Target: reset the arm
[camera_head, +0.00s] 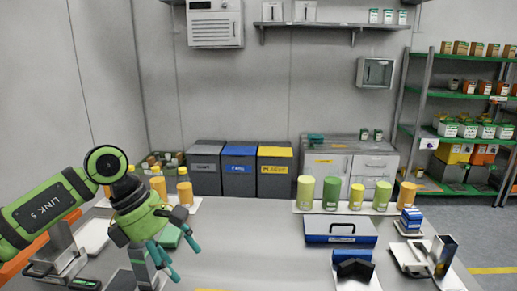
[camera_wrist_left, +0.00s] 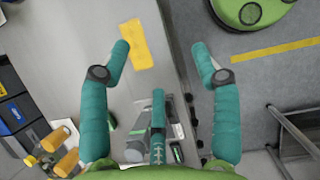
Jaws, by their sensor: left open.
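My left gripper (camera_head: 182,262) hangs over the left part of the grey worktable (camera_head: 265,240) in the head view. Its green arm comes in from the left, and its teal fingers point down and to the right. In the left wrist view the same gripper (camera_wrist_left: 161,52) shows two bent teal fingers spread wide apart, with nothing between them. A third teal finger shows at the lower middle of that view. The table edge and grey floor lie below the fingers. My right gripper is in neither view.
Orange bottles (camera_head: 184,191) stand behind the left gripper. Green and yellow cylinders (camera_head: 305,190) stand in a row at the back right. A blue case (camera_head: 341,230) lies on the table's right half. The table's middle is mostly clear. A yellow strip (camera_wrist_left: 134,44) lies on the tabletop.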

